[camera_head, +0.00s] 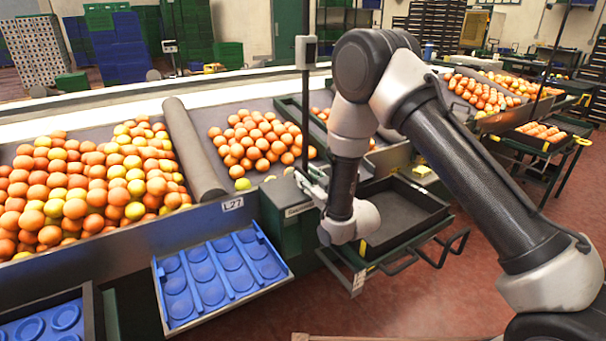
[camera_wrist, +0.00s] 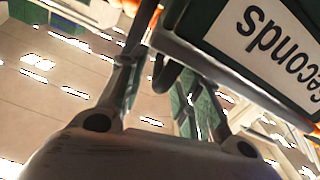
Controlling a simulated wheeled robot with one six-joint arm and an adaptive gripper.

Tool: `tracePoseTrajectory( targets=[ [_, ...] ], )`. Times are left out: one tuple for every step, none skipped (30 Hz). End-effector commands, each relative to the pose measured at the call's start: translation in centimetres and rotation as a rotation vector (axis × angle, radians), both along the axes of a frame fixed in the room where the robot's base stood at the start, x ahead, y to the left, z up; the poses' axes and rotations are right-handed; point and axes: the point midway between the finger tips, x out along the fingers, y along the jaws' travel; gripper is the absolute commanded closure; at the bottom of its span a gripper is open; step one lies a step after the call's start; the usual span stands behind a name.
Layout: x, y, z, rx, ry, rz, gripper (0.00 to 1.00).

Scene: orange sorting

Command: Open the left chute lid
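A dark green chute box (camera_head: 291,235) with a white "Seconds" label stands at the front of the sorting line. Its labelled part (camera_wrist: 255,35) fills the upper right of the wrist view; I take this as the chute lid, and it looks shut. My gripper (camera_head: 312,188) is at its right side, partly hidden by my wrist. In the wrist view my gripper's fingers (camera_wrist: 165,75) are spread apart. A dark curved handle (camera_wrist: 161,74) hangs from the labelled part and shows between the fingers. I cannot tell whether they touch it.
A thin dark post with a grey box (camera_head: 305,52) rises just behind my gripper. A blue tray (camera_head: 219,280) is to the left, and a black crate (camera_head: 405,213) on a rack is to the right. Oranges (camera_head: 95,185) lie on the line behind. Red floor is open in front.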

Motion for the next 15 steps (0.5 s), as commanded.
tracePoseTrajectory(
  targets=[
    [0.7, 0.4, 0.1, 0.001, -0.002, -0.001, 0.66],
    [1.0, 0.7, 0.0, 0.001, -0.001, -0.001, 0.66],
    [1.5, 0.9, 0.0, 0.001, -0.001, -0.001, 0.66],
    [1.7, 1.1, 0.0, 0.001, -0.001, -0.001, 0.66],
    [2.0, 1.3, 0.0, -0.001, 0.001, 0.000, 0.66],
    [2.2, 1.4, 0.0, 0.000, 0.000, -0.001, 0.66],
    [2.4, 1.5, 0.0, 0.000, 0.000, -0.001, 0.66],
    [2.5, 1.6, 0.0, 0.000, 0.000, -0.001, 0.66],
    [2.6, 1.7, 0.0, -0.001, 0.001, 0.000, 0.66],
    [2.6, 1.7, 0.0, -0.001, 0.001, 0.000, 0.66],
    [2.6, 1.7, 0.0, -0.001, 0.002, 0.000, 0.66],
    [2.6, 1.7, 0.0, -0.001, 0.002, 0.000, 0.66],
    [2.6, 1.7, 0.0, -0.001, 0.002, 0.000, 0.66],
    [2.6, 1.7, 0.0, -0.001, 0.002, 0.000, 0.66],
    [2.6, 1.7, 0.0, -0.001, 0.002, 0.000, 0.66]
  ],
)
